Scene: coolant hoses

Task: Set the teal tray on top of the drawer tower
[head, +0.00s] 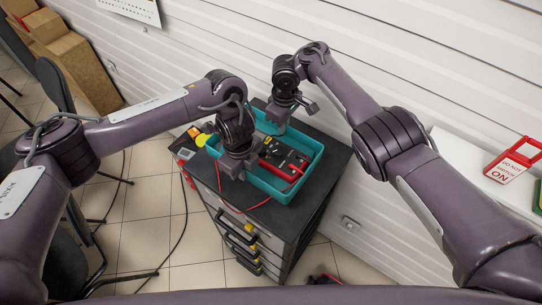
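The teal tray (309,163) is over the dark top of the drawer tower (325,180), within its edges. It looks level; I cannot tell if it rests fully on the top. A black and red device (285,158) lies in it. The fingertips overlap the rims, so I cannot tell whether either is closed on the tray. The arms hide parts of both walls.
Small yellow and orange items (203,135) sit at the tower top's left corner. A thin red cable (222,190) runs along its near side. A white slatted wall (390,80) stands close behind. A dark chair (52,85) is at left. A red-framed sign (511,160) stands at right.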

